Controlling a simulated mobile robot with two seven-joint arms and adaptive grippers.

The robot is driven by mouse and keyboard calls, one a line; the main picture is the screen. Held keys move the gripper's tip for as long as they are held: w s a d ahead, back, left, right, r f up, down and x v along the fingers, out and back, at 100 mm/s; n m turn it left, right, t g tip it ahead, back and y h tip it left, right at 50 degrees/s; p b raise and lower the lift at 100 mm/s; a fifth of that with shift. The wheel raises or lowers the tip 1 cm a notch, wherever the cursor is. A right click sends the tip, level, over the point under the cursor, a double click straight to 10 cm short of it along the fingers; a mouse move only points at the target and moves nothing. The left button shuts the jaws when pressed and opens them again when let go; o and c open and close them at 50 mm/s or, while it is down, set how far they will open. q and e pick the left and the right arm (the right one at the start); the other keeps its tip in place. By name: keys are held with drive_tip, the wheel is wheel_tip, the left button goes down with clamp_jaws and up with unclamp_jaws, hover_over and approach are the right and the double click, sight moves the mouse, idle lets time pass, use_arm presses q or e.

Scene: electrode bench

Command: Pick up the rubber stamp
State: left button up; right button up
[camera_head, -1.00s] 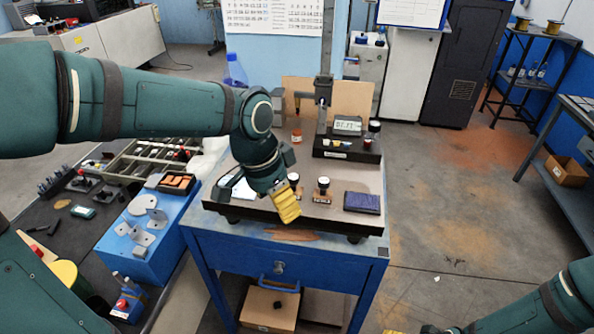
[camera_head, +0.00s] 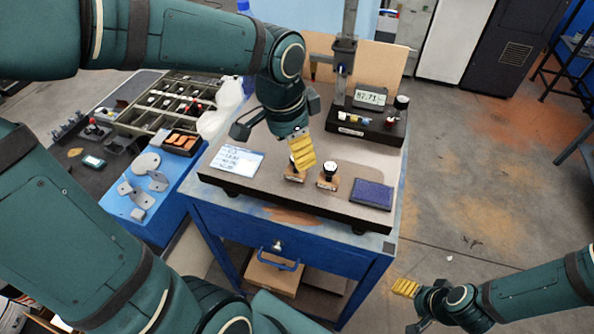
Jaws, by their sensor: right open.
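The right-hand stamp (camera_head: 327,181) is in clear view. The left-hand stamp (camera_head: 292,176) is partly hidden by my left gripper (camera_head: 302,153). The yellow fingers of the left gripper point down in front of and above that stamp; their gap does not show, and contact cannot be told. My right gripper (camera_head: 405,288) is open and empty, low at the right, away from the plate.
A blue ink pad (camera_head: 372,194) lies right of the stamps, and a white printed card (camera_head: 236,160) lies at left. A gauge stand with a digital display (camera_head: 369,97) stands behind. A blue side table (camera_head: 128,205) with metal brackets adjoins at left.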

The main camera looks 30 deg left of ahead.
use_arm(q)
drive_tip(key=shift+w+f+b, duration=0.15)
drive_tip(key=shift+w+f, duration=0.1)
drive_tip(key=shift+f, duration=0.85)
drive_tip(key=shift+w+f+b, duration=0.15)
drive_tip(key=shift+w+f, duration=0.1)
drive_tip(key=shift+f, duration=0.8)
drive_tip(key=shift+w+f+b, duration=0.15)
drive_tip(key=shift+w+f, duration=0.1)
drive_tip(key=shift+f, duration=0.85)
drive_tip(key=shift+c, duration=0.2)
clamp_jaws()
